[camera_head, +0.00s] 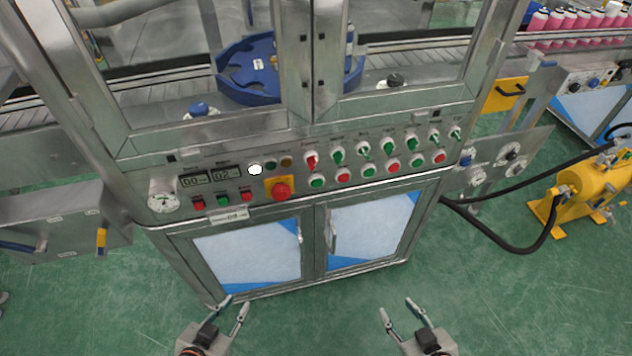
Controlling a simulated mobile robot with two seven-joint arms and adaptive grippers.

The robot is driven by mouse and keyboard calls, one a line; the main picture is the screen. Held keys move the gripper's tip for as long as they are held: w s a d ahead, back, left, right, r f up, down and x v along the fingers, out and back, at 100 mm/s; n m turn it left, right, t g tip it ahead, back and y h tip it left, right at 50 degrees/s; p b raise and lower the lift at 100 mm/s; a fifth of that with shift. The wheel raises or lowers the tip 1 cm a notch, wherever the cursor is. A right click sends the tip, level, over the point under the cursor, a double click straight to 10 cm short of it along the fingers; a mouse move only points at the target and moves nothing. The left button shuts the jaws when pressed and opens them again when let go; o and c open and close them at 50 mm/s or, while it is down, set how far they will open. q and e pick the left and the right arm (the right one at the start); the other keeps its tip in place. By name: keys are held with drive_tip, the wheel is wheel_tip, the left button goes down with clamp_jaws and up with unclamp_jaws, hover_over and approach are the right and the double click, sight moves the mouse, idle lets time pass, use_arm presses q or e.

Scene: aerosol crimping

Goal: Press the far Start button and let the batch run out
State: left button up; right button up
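The machine's control panel (300,188) faces me across the cabinet front. Its lower row alternates green and red round buttons, with green ones at the left (317,181), middle (369,170) and right (415,160). A smaller green button (222,199) sits between two red ones at the panel's left. The labels are too small to read, so I cannot tell which is the far Start button. My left gripper (236,303) and my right gripper (397,307) are both open and empty, low in the picture in front of the cabinet, apart from the panel.
A red mushroom button (280,188) on a yellow plate sits left of the buttons. Rotary switches (363,149) line the row above. A white lamp (255,169) and digital displays (225,173) are at left. Behind the glass is a blue star wheel (250,72). A yellow pump (580,195) stands right.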

use_arm(q)
drive_tip(key=shift+s, duration=0.1)
clamp_jaws()
